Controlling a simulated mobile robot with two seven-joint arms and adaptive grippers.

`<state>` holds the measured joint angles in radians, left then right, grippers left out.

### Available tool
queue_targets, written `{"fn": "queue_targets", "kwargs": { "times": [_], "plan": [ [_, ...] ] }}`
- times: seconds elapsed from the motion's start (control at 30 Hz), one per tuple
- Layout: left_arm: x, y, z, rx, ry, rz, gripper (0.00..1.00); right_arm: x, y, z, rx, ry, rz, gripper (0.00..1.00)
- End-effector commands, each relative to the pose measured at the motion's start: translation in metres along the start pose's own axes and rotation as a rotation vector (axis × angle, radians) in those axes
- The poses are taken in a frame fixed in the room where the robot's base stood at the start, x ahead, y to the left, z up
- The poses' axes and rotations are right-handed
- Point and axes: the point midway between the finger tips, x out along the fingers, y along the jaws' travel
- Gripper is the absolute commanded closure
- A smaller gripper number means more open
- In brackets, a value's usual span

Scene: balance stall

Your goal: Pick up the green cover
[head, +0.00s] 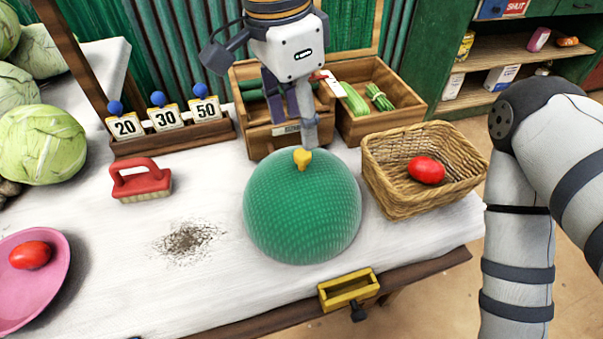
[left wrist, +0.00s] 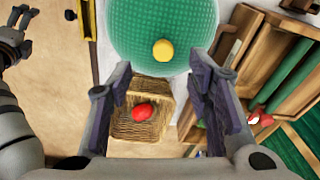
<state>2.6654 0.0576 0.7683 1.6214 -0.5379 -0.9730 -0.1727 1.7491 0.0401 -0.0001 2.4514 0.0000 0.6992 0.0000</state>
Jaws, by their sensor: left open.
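The green cover (head: 302,215) is a dome with a yellow knob (head: 302,158) on top. It stands on the white cloth of the table, and what is under it is hidden. My left gripper (head: 292,125) is open and empty just above and behind the knob. In the left wrist view the knob (left wrist: 163,50) shows just past the open fingertips (left wrist: 163,72), with the cover (left wrist: 140,20) behind it. I cannot tell whether a finger touches the knob. My right gripper (left wrist: 22,28) shows at the upper left of the left wrist view, fingers apart and empty, away from the cover.
A wicker basket (head: 385,165) holding a red tomato (head: 426,170) stands right of the cover. Wooden crates (head: 270,140) stand behind it. A red brush (head: 141,182), number cards (head: 165,117) and a pink plate (head: 45,285) are left. A small yellow drawer (head: 349,290) juts from the front edge.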

Motion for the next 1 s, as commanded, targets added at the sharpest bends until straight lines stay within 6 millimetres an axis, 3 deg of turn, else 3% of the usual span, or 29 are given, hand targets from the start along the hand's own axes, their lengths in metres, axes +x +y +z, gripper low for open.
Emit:
{"fn": "queue_targets", "kwargs": {
  "times": [0.03, 0.4, 0.7, 0.9, 1.0],
  "plan": [
    [0.015, 0.001, 0.001, 0.000, -0.006, 0.009, 0.54, 0.003, 0.000, 0.002, 0.000, -0.008, 0.000, 0.15],
    [0.075, -0.002, 0.000, -0.002, -0.004, 0.008, 0.54, 0.009, 0.000, 0.005, 0.000, -0.024, 0.001, 0.15],
    [0.083, -0.002, -0.001, -0.001, 0.000, 0.002, 0.54, 0.009, 0.000, 0.005, 0.000, -0.024, 0.001, 0.15],
    [0.083, -0.002, -0.001, -0.001, 0.000, 0.002, 0.99, 0.009, 0.000, 0.005, 0.000, -0.024, 0.001, 0.15],
    [0.083, -0.002, -0.001, -0.001, 0.000, 0.002, 1.00, 0.009, 0.000, 0.005, 0.000, -0.024, 0.001, 0.15]
  ]
}}
